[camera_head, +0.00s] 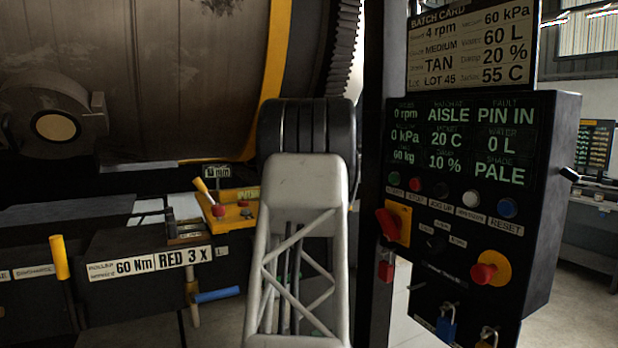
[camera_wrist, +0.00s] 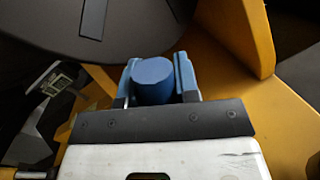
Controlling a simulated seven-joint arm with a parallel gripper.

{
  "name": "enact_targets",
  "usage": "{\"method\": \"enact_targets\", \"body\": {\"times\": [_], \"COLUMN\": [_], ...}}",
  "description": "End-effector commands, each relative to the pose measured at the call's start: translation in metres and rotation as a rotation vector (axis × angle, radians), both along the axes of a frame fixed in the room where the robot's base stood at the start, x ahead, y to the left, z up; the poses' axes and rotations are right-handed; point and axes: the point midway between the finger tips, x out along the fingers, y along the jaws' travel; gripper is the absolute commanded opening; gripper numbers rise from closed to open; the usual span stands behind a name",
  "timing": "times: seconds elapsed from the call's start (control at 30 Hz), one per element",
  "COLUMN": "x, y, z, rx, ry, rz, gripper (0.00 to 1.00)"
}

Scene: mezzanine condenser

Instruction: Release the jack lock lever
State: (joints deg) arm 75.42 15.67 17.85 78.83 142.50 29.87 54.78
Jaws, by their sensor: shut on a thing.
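In the wrist view my gripper (camera_wrist: 157,78) is shut on a thick blue round-ended piece (camera_wrist: 153,72), which looks like the grip of a lever. A blue finger presses on each side of it. The rest of this piece is hidden. In the head view my arm's grey lattice link fills the middle, and the gripper is hidden. A blue handle (camera_head: 217,295) sticks out sideways from a brass-coloured post (camera_head: 191,290) left of the link. I cannot tell whether it is the same piece.
Yellow framework (camera_wrist: 220,70) lies close around the gripper, with a dark rounded body (camera_wrist: 120,30) above left. In the head view a control panel (camera_head: 480,200) stands close on the right. A yellow-handled lever (camera_head: 60,257) and large drum (camera_head: 130,60) are on the left.

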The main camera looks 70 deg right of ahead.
Motion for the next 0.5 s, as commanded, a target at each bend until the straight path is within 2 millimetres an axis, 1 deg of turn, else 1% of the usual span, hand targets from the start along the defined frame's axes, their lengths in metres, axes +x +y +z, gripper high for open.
{"method": "enact_targets", "body": {"times": [0.2,0.5], "x": [0.011,0.03], "y": [0.012,0.03], "z": [0.006,0.007], "rx": [-0.113,-0.302], "ry": [0.11,0.301], "rz": [0.001,0.001], "gripper": [0.0,0.0]}}
